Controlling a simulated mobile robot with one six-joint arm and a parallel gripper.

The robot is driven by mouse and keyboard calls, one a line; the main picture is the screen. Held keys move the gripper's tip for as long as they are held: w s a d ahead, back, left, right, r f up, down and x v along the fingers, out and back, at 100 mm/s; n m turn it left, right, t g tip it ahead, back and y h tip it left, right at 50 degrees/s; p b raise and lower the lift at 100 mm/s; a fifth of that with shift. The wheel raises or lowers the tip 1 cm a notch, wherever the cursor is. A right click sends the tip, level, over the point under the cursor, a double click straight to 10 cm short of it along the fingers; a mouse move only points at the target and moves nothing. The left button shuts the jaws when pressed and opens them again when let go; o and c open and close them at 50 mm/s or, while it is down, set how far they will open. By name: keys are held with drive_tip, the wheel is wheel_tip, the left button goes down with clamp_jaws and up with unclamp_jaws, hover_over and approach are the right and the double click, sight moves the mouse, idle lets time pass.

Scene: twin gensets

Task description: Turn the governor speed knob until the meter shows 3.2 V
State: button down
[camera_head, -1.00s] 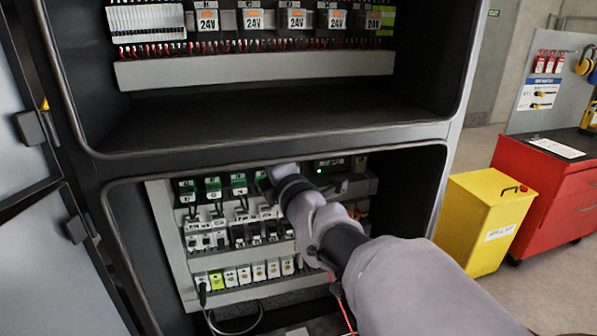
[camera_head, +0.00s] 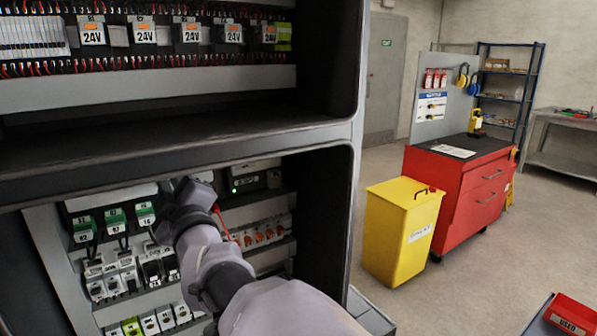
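My gripper (camera_head: 172,190) reaches into the lower bay of the open cabinet, among the rows of modules. My wrist and forearm hide much of what lies behind it. Whether its fingers are open or shut does not show. A dark module with a small green light (camera_head: 246,183) sits just right of the gripper on the upper row; I cannot tell if it is the governor. No speed knob can be made out. A thin red lead (camera_head: 222,222) hangs beside my wrist. No meter reading is legible in this view.
Green-topped modules (camera_head: 115,217) are left of my gripper, and orange-marked ones (camera_head: 258,236) are right. A shelf edge (camera_head: 180,170) runs above my arm. A yellow bin (camera_head: 396,240) and a red tool cabinet (camera_head: 462,195) stand right, with open floor around them.

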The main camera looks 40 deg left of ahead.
drive_tip(key=shift+s+r+m+t+h, duration=0.1)
drive_tip(key=shift+m+t+h, duration=0.3)
drive_tip(key=shift+m, duration=1.85)
drive_tip(key=shift+s+m+t+h, duration=0.1)
drive_tip(key=shift+m+t, duration=0.6)
drive_tip(key=shift+m, duration=1.55)
drive_tip(key=c, duration=1.3)
unclamp_jaws()
drive_tip(key=p+v, duration=0.1)
drive_tip(key=v, duration=1.6)
